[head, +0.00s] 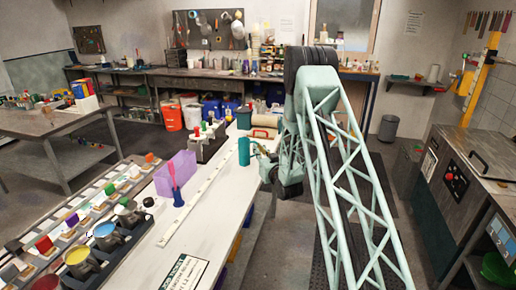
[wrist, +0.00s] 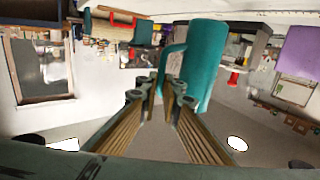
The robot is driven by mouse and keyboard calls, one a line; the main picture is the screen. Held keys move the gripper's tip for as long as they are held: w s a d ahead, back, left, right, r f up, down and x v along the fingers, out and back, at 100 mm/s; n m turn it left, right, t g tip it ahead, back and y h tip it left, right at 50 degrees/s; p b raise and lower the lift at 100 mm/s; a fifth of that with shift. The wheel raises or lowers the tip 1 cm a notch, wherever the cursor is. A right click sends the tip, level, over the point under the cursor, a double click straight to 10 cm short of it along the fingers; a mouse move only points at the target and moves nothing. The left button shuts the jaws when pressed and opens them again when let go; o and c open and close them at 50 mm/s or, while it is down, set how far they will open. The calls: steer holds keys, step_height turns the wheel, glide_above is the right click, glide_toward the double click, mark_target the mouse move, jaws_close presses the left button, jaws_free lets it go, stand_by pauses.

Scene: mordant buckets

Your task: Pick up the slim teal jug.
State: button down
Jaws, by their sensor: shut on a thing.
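The slim teal jug (head: 243,151) is at the far part of the long white table, just left of my gripper (head: 262,153). It looks upright in the head view; I cannot tell whether its base touches the table. In the wrist view the jug (wrist: 207,62) fills the upper middle, and its handle loops toward the fingers. My gripper (wrist: 164,92) is shut on the jug at its handle. The exact contact is partly hidden by the fingertips.
A long white strip (head: 195,207) lies along the table. A purple bin (head: 176,174) and a blue vase (head: 177,197) stand nearer on the left. A dark rack of bottles (head: 207,142) stands behind the jug to the left. The table's right edge runs below my arm.

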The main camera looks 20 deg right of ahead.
steer(key=shift+s+a+r, duration=0.1)
steer(key=shift+s+a, duration=0.05)
steer(key=shift+s, duration=0.25)
steer(key=shift+s+a, duration=0.1)
steer(key=shift+s, duration=0.1)
steer(key=shift+a+r, duration=0.1)
steer(key=shift+a, duration=0.05)
stand_by(0.8)
